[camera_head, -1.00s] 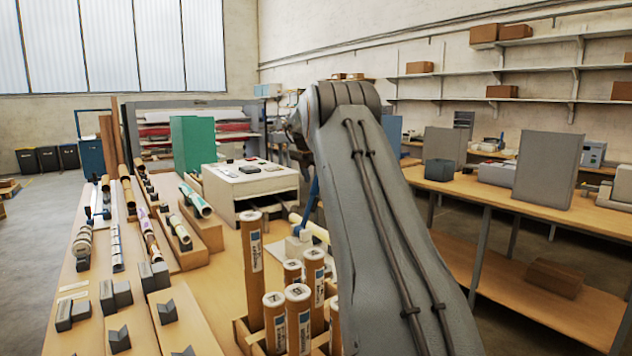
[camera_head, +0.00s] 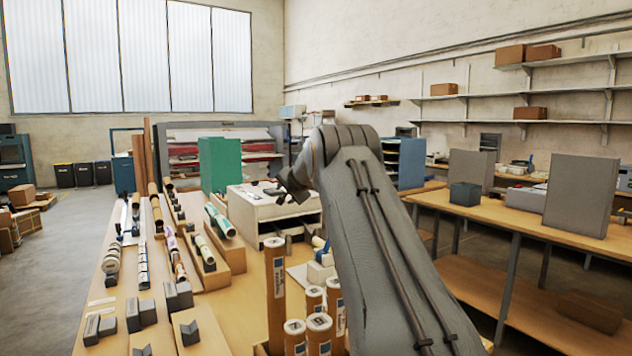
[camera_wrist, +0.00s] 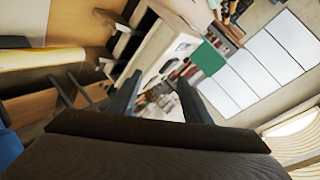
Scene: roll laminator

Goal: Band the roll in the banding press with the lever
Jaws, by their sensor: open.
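The banding press (camera_head: 321,268) appears to be the small pale block partly hidden behind my arm in the head view. A blue lever (camera_head: 326,248) shows just above it. A pale yellow roll (camera_head: 318,242) lies by it, mostly hidden by my arm. In the wrist view a yellow roll (camera_wrist: 40,58) lies at the left and a blue part (camera_wrist: 8,143) shows at the left edge; I cannot tell if this is the lever.
A white box-shaped machine (camera_head: 255,205) stands behind the press. Upright brown tubes (camera_head: 275,290) stand in front of it. Rolls on cradles (camera_head: 203,250) and grey blocks (camera_head: 140,312) cover the left bench. A second bench (camera_head: 510,222) stands at the right.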

